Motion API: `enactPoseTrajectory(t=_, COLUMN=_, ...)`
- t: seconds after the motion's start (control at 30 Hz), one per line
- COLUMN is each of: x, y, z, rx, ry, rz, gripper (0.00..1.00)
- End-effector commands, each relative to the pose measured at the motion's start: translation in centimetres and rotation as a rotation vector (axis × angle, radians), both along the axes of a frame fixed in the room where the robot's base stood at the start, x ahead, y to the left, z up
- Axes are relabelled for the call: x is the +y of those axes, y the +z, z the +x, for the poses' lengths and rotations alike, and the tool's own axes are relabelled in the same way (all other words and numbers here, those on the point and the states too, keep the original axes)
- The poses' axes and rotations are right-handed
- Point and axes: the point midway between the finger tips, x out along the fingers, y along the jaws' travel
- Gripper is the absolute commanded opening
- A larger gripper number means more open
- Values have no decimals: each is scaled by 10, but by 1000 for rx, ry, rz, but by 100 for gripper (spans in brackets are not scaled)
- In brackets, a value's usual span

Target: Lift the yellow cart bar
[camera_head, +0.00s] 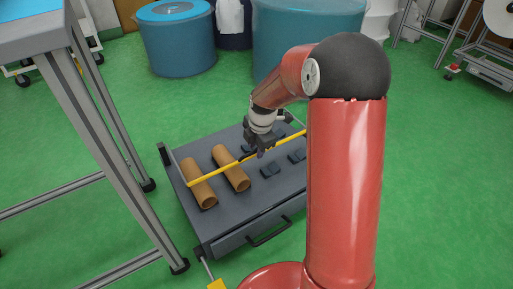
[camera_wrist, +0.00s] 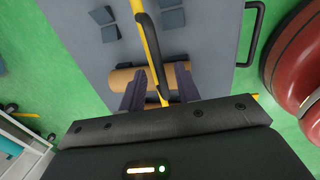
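My gripper (camera_head: 262,152) is over the middle of the bar, pointing down. In the wrist view my gripper's (camera_wrist: 160,82) two dark fingers stand apart, one on each side of the bar and grip, with gaps visible. The bar's far end is partly hidden by my arm.
Two brown cardboard tubes (camera_head: 199,182) and several small dark blocks (camera_head: 270,170) lie on the cart. A grey-framed table (camera_head: 95,130) stands close at left. Blue drums (camera_head: 178,45) stand behind. Green floor is clear at right.

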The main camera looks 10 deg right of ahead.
Motion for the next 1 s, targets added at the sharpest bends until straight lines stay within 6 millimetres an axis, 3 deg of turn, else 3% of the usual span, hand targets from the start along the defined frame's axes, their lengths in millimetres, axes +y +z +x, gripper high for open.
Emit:
enactPoseTrajectory(t=0.23, x=0, y=-1, z=0, rx=0, ry=0, rz=0, gripper=32)
enactPoseTrajectory(t=0.5, x=0, y=0, z=0, rx=-1, ry=-1, rz=0, gripper=0)
enactPoseTrajectory(t=0.83, x=0, y=1, z=0, rx=2, ry=-1, rz=0, gripper=0)
enactPoseTrajectory(t=1.0, x=1, y=12, z=2, rx=30, ry=0, rz=-9, gripper=0)
